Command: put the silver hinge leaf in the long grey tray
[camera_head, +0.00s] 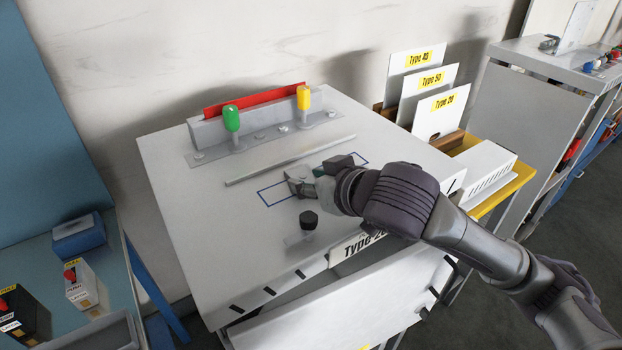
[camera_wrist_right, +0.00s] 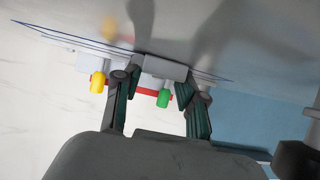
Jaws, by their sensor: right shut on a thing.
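My right gripper (camera_head: 312,184) is low over the white sloping worktop (camera_head: 215,255), at the blue outlined rectangle. In the right wrist view its two fingers (camera_wrist_right: 155,82) are closed on a flat silver-grey piece, the hinge leaf (camera_wrist_right: 160,68). In the head view the leaf (camera_head: 298,177) shows at the fingertips, partly hidden by the gripper. I cannot tell whether it touches the worktop. A grey tray (camera_head: 103,332) is partly in view at the lower left, cut off by the picture edge. My left gripper is not in view.
A fixture with a green handle (camera_head: 232,118) and a yellow handle (camera_head: 303,97) stands at the back. A thin grey bar (camera_head: 290,160) lies before it. A black-capped knob (camera_head: 308,220) stands close to my gripper. Boxes (camera_head: 84,288) and a blue bin (camera_head: 78,237) are at left.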

